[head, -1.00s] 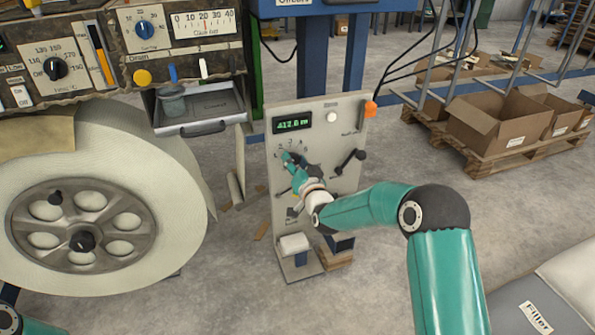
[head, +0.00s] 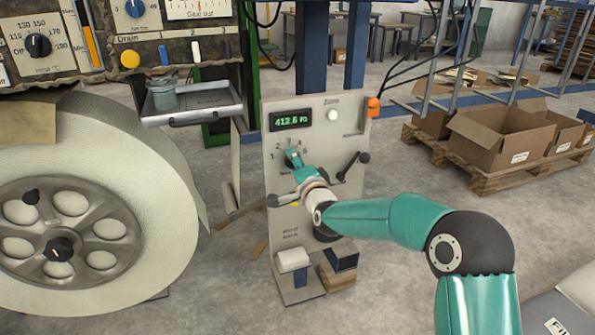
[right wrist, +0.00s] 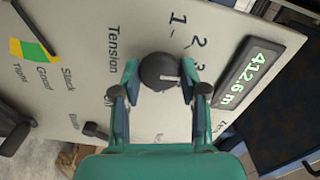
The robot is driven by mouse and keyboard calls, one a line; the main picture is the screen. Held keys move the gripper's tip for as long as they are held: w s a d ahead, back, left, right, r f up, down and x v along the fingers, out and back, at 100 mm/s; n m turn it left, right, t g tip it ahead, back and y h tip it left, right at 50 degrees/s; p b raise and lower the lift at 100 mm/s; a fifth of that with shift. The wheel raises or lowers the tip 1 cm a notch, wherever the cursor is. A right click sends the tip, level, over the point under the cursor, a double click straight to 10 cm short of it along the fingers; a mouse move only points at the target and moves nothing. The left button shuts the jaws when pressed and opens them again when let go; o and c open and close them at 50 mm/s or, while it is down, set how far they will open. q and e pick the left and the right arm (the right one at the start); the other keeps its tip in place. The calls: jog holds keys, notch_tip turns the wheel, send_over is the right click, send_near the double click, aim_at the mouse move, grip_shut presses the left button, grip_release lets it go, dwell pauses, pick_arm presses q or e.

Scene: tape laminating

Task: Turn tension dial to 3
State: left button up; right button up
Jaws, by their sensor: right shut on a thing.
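The tension dial (right wrist: 160,72) is a dark round knob with a white mark, on a pale panel (right wrist: 75,45) printed "Tension" with the numbers 1, 2 and 3 beside it. The white mark lies on the knob's right side in the right wrist view; I cannot tell exactly which number it points to. My right gripper (right wrist: 160,82) is shut on the dial, one finger on each side. In the head view the right gripper (head: 293,157) covers the dial on the upright panel (head: 345,215). My left gripper is not in view.
A green display (head: 291,120) reads 412.6 m, with a white button (head: 333,115) and an orange part (head: 374,107) nearby. A black-knobbed lever (head: 353,165) sits right of the gripper. A large roll (head: 150,200) stands left.

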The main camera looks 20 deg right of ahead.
jog(key=shift+d+f+m+b, duration=0.15)
jog(key=shift+d+m+b, duration=0.15)
jog(key=shift+m, duration=0.1)
jog(key=o, duration=1.1)
jog(key=shift+a, duration=0.15)
jog(key=s, duration=1.2)
jog(key=shift+d, duration=0.25)
